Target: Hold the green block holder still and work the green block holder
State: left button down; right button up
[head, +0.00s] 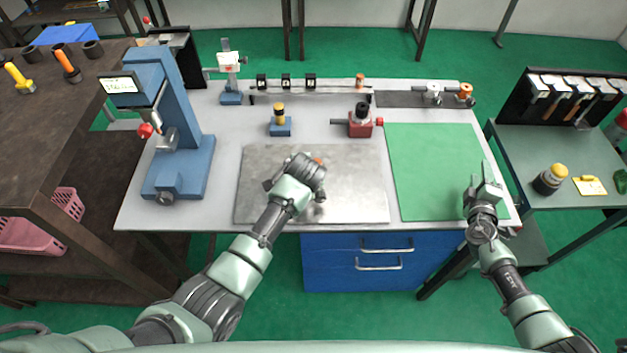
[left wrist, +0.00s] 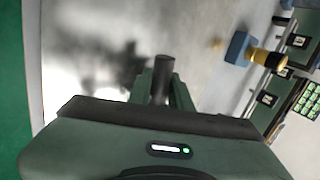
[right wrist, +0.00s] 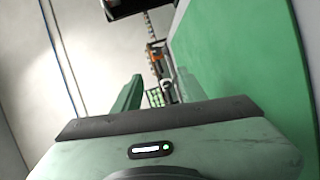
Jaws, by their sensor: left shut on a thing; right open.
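My left gripper (head: 314,180) is over the grey metal plate in the middle of the bench. In the left wrist view it is shut on a dark cylindrical part (left wrist: 162,76) that stands up between its fingers. I cannot make out a green block under it; the gripper hides most of what it holds in the head view. A small orange bit shows beside the gripper there. My right gripper (head: 485,180) is open and empty above the green mat (head: 435,160), apart from the left one. Its spread fingers also show in the right wrist view (right wrist: 157,92).
A blue holder (head: 281,128) with a yellow and black knob and a red holder (head: 361,127) stand behind the metal plate (head: 355,195). A blue press (head: 180,165) stands at the left. A side table (head: 540,145) is at the right.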

aim_at(322, 199)
jog(key=a+n+y, duration=0.1)
jog(key=a, duration=0.2)
jog(key=a+r+n+y, duration=0.1)
jog(key=a+n+y, duration=0.1)
jog(key=a, duration=0.1)
jog(key=a+n+y, duration=0.1)
jog(key=a, duration=0.2)
jog(key=shift+w+r+n+t+y, duration=0.15)
jog(key=shift+w+n+t+y, duration=0.15)
jog(key=shift+w+n, duration=0.1)
jog(key=s+a+n+g+y, duration=0.1)
jog(key=s+a+n+y, duration=0.1)
jog(key=a, duration=0.4)
jog(key=s+a+r+n+g+y, duration=0.1)
jog(key=s+a+n+y, duration=0.1)
jog(key=a+n, duration=0.3)
jog(key=s+a+n+g+y, duration=0.2)
jog(key=s+a+n+y, duration=0.1)
jog(key=a, duration=0.5)
jog(key=shift+s+r+n+y, duration=0.1)
jog(key=shift+r+n+y, duration=0.2)
jog(key=shift+n+y, duration=0.35)
jog(key=s+a+n+g+y, duration=0.3)
jog(key=s+a+n, duration=0.2)
jog(key=s+a, duration=0.2)
jog(key=shift+h, duration=0.25)
jog(key=x, duration=1.1)
jog(key=shift+w+a+f, duration=0.15)
jog(key=shift+w+a, duration=0.05)
jog(key=shift+a, duration=0.15)
